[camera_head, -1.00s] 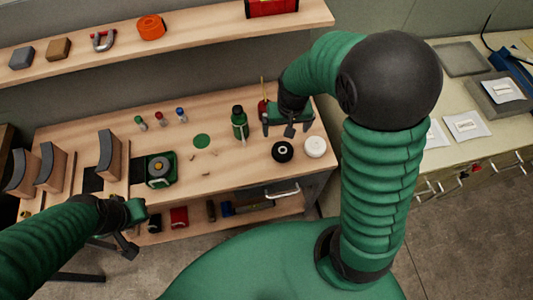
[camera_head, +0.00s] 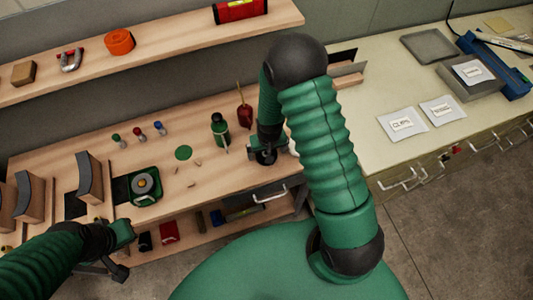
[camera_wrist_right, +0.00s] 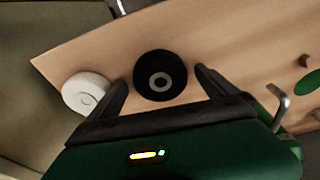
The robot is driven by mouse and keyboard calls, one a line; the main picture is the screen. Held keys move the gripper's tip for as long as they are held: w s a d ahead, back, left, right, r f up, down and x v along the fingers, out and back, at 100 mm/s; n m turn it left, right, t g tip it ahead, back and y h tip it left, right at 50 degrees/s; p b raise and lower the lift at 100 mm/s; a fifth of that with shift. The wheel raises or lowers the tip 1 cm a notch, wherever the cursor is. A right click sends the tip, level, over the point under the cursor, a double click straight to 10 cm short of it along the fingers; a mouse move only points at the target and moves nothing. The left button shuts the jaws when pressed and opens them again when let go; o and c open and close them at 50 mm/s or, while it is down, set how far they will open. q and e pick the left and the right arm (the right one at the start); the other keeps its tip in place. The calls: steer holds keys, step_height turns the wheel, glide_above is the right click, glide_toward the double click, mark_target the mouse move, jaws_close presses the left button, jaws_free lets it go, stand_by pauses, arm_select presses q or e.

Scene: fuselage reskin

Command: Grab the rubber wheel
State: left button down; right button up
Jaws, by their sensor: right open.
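The black rubber wheel (camera_wrist_right: 160,76) lies flat on the wooden bench, with a pale ring at its hub, in the right wrist view. My right gripper (camera_wrist_right: 160,84) is open, with a fingertip on each side of the wheel and a visible gap to the right one. In the head view my right gripper (camera_head: 264,155) points down at the bench's right end and hides the wheel. A white wheel (camera_wrist_right: 87,93) lies just left of the left finger in the wrist view. My left gripper (camera_head: 116,265) hangs by the bench's front left; its jaws are unclear.
A green bottle (camera_head: 220,130) and a red-handled tool (camera_head: 244,112) stand left of my right gripper. A green-cased item (camera_head: 145,187) and curved blocks (camera_head: 90,175) are at bench left. A shelf (camera_head: 170,43) runs behind. A counter with labelled packets (camera_head: 402,123) is at right.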

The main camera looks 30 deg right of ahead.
steer(key=shift+s+a+r, duration=0.1)
steer(key=c, duration=1.7)
steer(key=shift+c, duration=0.2)
steer(key=shift+r, duration=0.15)
